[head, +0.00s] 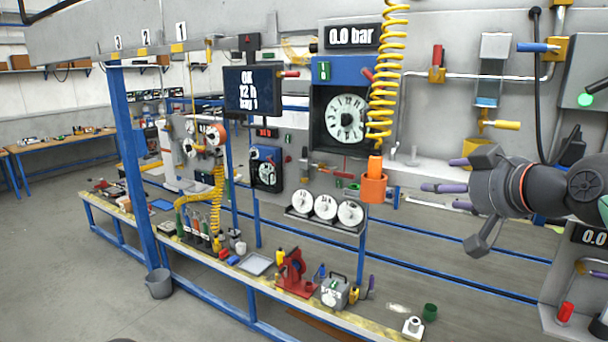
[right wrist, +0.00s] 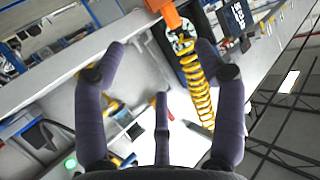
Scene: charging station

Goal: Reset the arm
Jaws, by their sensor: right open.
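My right gripper (head: 458,195) reaches in from the right edge of the head view, its dark fingers spread and pointing left. In the right wrist view its purple fingers (right wrist: 160,55) are open with nothing held between them. It is in the air, to the right of the orange holder (head: 374,187) below the yellow coiled hose (head: 382,80). The coiled hose (right wrist: 197,90) and an orange part (right wrist: 165,12) also show beyond the fingers in the wrist view. My left gripper is not in view.
A dial panel (head: 345,118) and a "0.0 bar" display (head: 352,36) are on the wall. Three white gauges (head: 325,207) sit on a shelf. A long bench with tools, a red press (head: 293,272) and a grey box (head: 336,293) runs below.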

